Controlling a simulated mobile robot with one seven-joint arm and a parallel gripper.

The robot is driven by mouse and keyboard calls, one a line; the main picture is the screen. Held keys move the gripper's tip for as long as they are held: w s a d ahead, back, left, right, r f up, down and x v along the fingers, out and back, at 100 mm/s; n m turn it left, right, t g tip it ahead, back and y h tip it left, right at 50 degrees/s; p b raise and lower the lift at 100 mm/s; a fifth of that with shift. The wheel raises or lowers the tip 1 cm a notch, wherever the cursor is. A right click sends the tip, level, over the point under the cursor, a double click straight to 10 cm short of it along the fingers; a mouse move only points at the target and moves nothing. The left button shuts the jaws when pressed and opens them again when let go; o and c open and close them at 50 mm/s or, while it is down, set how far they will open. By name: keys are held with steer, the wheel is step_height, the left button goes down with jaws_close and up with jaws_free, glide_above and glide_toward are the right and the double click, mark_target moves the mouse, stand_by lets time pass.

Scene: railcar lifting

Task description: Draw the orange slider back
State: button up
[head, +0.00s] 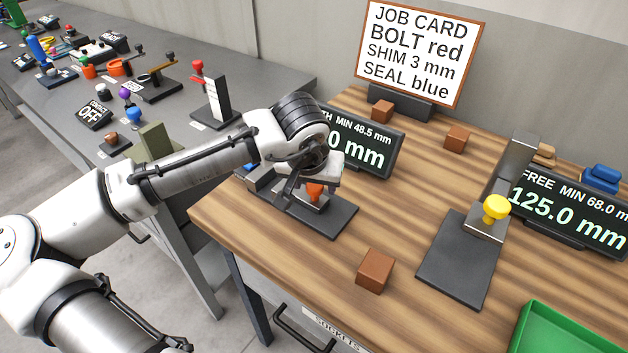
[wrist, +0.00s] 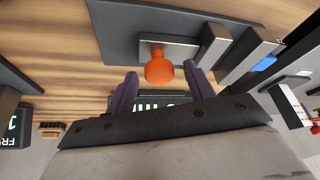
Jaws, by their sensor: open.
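The orange slider (head: 314,192) has a rounded orange knob and sits on a dark gauge base (head: 335,222) on the wooden bench. My gripper (head: 308,182) is over this gauge and hides part of it in the head view. In the wrist view the orange knob (wrist: 160,69) lies between and slightly beyond the tips of my two open purple fingers (wrist: 158,82). I cannot tell whether either finger touches it.
A second gauge with a yellow knob (head: 495,207) stands to the right beside a display (head: 575,215) reading 125.0 mm. Brown blocks (head: 375,270) and a green tray (head: 575,335) are on the bench. A job card (head: 420,50) stands behind. Bare wood lies between the gauges.

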jaws_close()
steer(key=shift+s+d, duration=0.4)
steer(key=shift+d, duration=0.2)
steer(key=shift+s+d, duration=0.4)
steer(key=shift+d, duration=0.2)
jaws_free()
steer(key=b+v, duration=0.1)
steer(key=v, duration=1.3)
steer(key=shift+s+f, duration=0.1)
steer(key=shift+f, duration=0.05)
